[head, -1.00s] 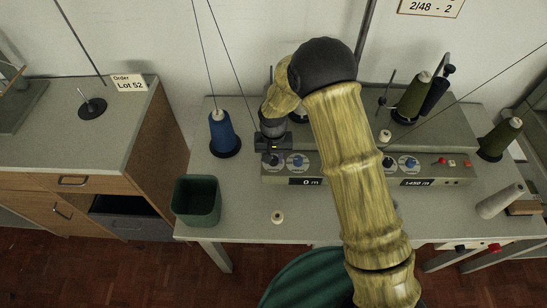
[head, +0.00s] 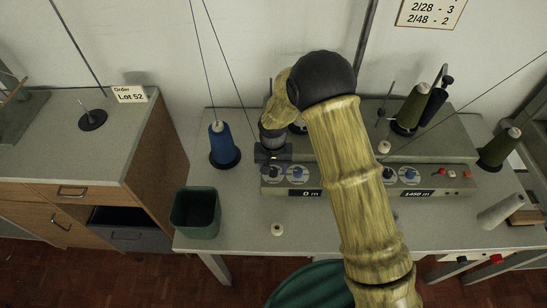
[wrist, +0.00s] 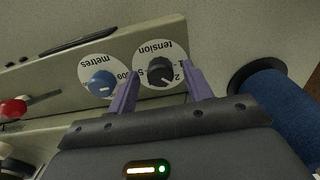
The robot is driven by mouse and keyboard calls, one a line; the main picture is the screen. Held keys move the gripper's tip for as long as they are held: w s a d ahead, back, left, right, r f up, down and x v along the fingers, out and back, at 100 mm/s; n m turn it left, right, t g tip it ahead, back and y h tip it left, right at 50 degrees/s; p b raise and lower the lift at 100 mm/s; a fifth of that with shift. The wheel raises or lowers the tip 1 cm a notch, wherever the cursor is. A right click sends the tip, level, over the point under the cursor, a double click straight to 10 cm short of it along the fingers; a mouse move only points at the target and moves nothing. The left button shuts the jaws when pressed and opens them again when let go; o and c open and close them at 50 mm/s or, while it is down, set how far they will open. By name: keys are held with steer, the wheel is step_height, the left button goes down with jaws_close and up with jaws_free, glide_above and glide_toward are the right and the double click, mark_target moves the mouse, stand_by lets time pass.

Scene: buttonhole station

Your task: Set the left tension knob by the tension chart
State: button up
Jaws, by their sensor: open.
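The left tension knob (wrist: 160,72) is a dark knob on a white dial marked "tension", seen upside down in the wrist view. My gripper (wrist: 161,88) is open, with one purple finger on each side of this knob; I cannot tell whether they touch it. In the head view my gripper (head: 273,157) is over the left end of the grey control box (head: 350,180), above the left tension dial (head: 273,174). The tension chart (head: 430,12) on the wall reads "2/28 - 3" and "2/48 - 2"; its top is cut off.
A blue metres knob (wrist: 100,83) is beside the tension dial. A blue yarn cone (head: 222,143) stands left of the box. A card (head: 129,94) reads "Order Lot 52". Olive cones (head: 411,108) stand at the right. A green bin (head: 196,212) is at the table's front left.

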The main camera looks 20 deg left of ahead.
mark_target(274, 170)
step_height(274, 170, up, 17)
steer(key=b, duration=0.2)
stand_by(0.3)
steer(key=shift+d+r, duration=0.1)
steer(key=s+d+m+t, duration=0.1)
steer(key=s+d, duration=0.3)
steer(key=d, duration=0.5)
steer(key=s+d+r, duration=0.1)
steer(key=s+d, duration=0.3)
steer(key=d, duration=0.6)
steer(key=s+d+m+t, duration=0.1)
steer(key=s+d, duration=0.4)
steer(key=d, duration=0.5)
steer(key=shift+r+m+t+p, duration=0.3)
steer(key=shift+r+p, duration=0.05)
steer(key=shift+w, duration=0.1)
